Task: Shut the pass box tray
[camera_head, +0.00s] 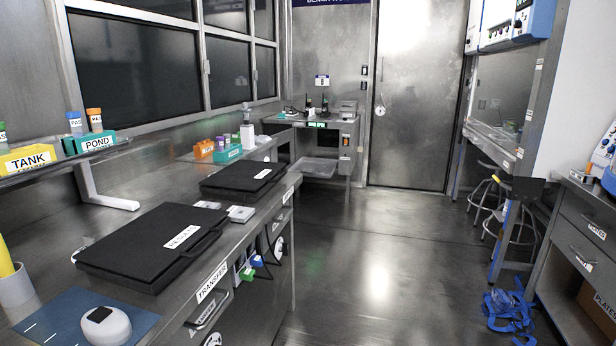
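A shallow grey metal tray (314,168) projects from the lower front of a metal bench unit (342,128) against the far wall, left of the door. It looks pulled out; I cannot tell for certain that it is the pass box tray, and no label on it can be read. My gripper is not in view.
A long metal counter (205,282) runs along the left with two black cases (152,246) (243,178). A metal door (414,95) stands at the back. Stools (484,200) and blue straps (511,308) are on the right. The middle floor (385,250) is clear.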

